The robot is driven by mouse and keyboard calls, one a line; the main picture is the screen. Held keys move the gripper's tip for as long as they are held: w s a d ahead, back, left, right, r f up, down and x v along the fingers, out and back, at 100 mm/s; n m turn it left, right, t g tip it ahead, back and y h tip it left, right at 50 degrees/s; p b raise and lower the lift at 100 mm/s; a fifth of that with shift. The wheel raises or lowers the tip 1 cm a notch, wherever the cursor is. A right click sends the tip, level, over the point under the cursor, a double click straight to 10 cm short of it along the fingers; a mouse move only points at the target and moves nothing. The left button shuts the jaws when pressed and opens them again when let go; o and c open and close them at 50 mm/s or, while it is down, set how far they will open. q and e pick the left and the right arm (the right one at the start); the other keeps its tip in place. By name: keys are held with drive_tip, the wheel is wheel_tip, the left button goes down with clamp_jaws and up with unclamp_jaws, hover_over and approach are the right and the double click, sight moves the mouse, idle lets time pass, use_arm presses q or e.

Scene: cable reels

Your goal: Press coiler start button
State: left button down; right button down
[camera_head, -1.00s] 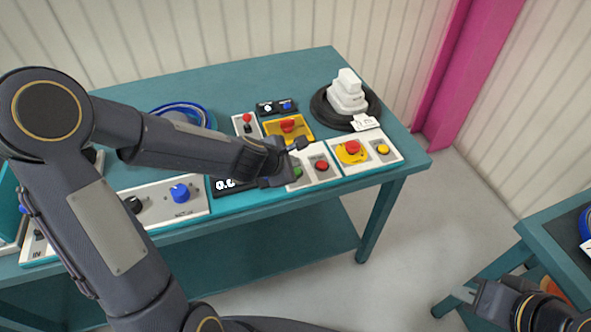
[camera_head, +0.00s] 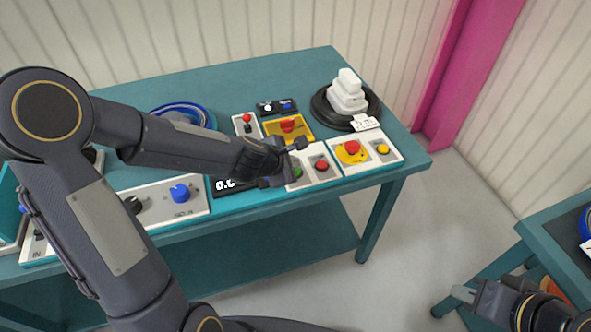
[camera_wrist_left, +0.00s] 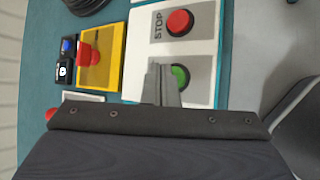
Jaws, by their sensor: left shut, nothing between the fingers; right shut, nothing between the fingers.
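The green start button (camera_wrist_left: 181,75) is on a white panel with a grey plate in the left wrist view. It also shows, partly covered, in the head view (camera_head: 297,173). The red button marked STOP (camera_wrist_left: 179,22) is beside it, and also shows in the head view (camera_head: 321,166). My left gripper (camera_wrist_left: 160,76) is shut and empty, its fingertips close beside the green button and overlapping its edge in the picture. I cannot tell whether they touch it. In the head view my left gripper (camera_head: 296,146) is over the panel. My right gripper (camera_head: 458,298) is shut and empty at lower right, away from the panel.
A yellow box with a red switch (camera_head: 288,125) and a panel with a yellow-ringed red button (camera_head: 352,148) flank the start panel. A white stacked piece (camera_head: 347,92) stands on a black disc. A second table (camera_head: 550,235) is at right.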

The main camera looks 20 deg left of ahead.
use_arm(q)
drive_tip(key=shift+f+b, duration=0.45)
drive_tip(key=shift+b, duration=0.05)
